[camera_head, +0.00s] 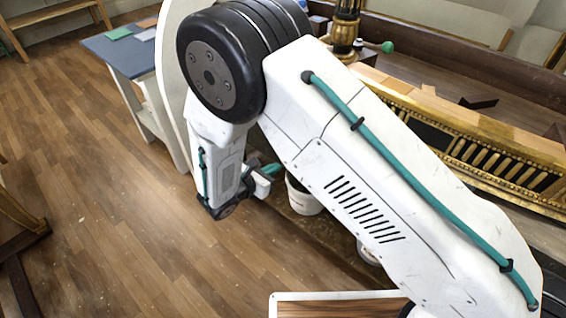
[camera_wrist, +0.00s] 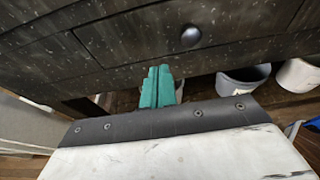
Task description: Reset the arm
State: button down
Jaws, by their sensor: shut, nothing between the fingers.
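My gripper shows in the wrist view (camera_wrist: 158,86) as two teal fingers pressed together, with nothing between them. I cannot tell whether the fingertips touch the wood. In the head view, my gripper (camera_head: 271,168) hangs low beyond my bent arm, beside a white bucket (camera_head: 303,200). My arm hides much of the middle of that view.
A gilt console piece (camera_head: 520,150) lies on the bench at right. A blue-grey topped table (camera_head: 125,55) stands at back left. A grey bucket (camera_wrist: 243,80) and a pale bucket (camera_wrist: 300,77) are under the drawers. Wooden floor (camera_head: 100,200) at left is mostly clear.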

jog(key=s+d+r+m+g+y, duration=0.4)
jog(key=s+d+r+m, duration=1)
jog(key=r, duration=0.3)
jog(key=s+d+r+m+g+y, duration=0.5)
jog(key=s+d+r+m, duration=0.8)
jog(key=s+d+r, duration=0.2)
jog(key=shift+d+r+m+g+y, duration=0.3)
jog(key=shift+r+m, duration=0.1)
jog(key=shift+r, duration=0.5)
